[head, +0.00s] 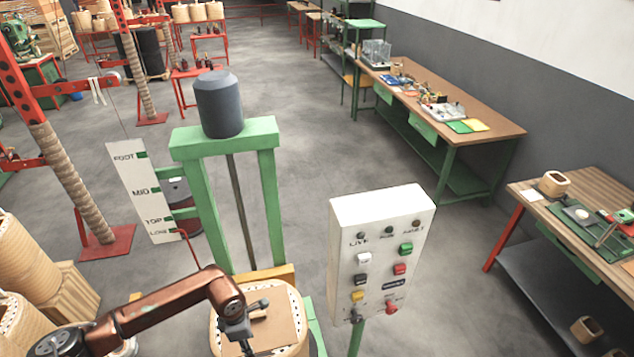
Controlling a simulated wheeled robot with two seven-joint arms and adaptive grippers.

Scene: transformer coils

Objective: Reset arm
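My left arm (150,315) comes in from the lower left, reddish brown with dark joints. It bends down over a tan coil (285,300) with a ring of dark holes along its rim. My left gripper (244,345) points down in front of the coil's top, at the bottom edge of the picture. Its fingertips are too small and cut off to show whether they are open or shut. Whether it touches the coil cannot be told. My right arm and gripper are not in view.
A green press frame (225,145) with a grey motor stands behind the coil. A white control box (380,250) with coloured buttons stands right of it. More coils (25,265) crowd the lower left. Workbenches (450,100) line the right wall. The middle floor is clear.

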